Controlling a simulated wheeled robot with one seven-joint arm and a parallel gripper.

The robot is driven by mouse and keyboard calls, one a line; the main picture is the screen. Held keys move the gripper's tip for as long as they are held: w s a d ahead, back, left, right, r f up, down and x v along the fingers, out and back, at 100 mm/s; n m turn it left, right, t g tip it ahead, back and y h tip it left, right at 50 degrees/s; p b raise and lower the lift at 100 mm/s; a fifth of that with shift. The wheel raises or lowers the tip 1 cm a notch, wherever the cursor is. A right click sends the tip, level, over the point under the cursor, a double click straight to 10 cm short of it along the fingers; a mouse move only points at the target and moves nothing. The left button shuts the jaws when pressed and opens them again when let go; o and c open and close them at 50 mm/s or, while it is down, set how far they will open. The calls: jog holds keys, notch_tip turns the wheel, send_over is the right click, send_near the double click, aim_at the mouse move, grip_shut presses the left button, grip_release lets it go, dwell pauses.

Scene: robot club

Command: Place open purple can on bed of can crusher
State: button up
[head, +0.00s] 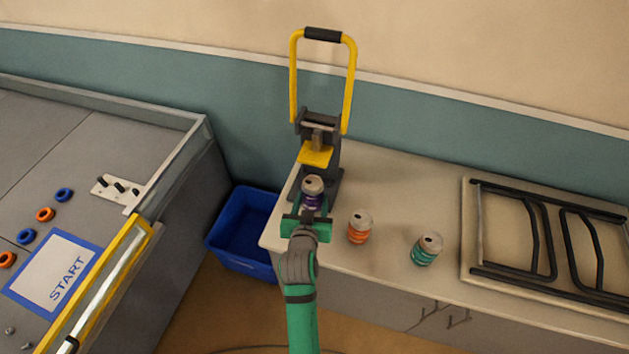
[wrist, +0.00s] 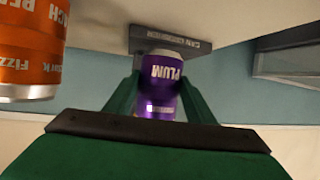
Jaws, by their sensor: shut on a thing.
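The purple can (head: 312,196) stands upright with a dark opening in its silver top. My gripper (head: 308,214) is shut on it, with a green finger on each side in the wrist view (wrist: 160,100). The can crusher (head: 319,155) stands behind the can, its yellow handle raised and its yellow plate above the bed. The can is at the front of the crusher's grey base, which also shows in the wrist view (wrist: 172,38). I cannot tell whether the can touches the bed; its underside is hidden by my gripper.
An orange can (head: 359,227) stands close to the right of my gripper, and a teal can (head: 427,249) farther right on the counter (head: 400,190). A blue bin (head: 233,258) is on the floor to the left. A framed black rack (head: 545,245) lies at right.

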jog(key=w, duration=0.5)
jog(key=shift+w+d, duration=0.4)
jog(key=shift+w, duration=1.05)
jog(key=shift+w+f, duration=0.3)
jog(key=shift+f, duration=0.5)
jog(key=shift+f, duration=0.1)
jog(key=o, duration=1)
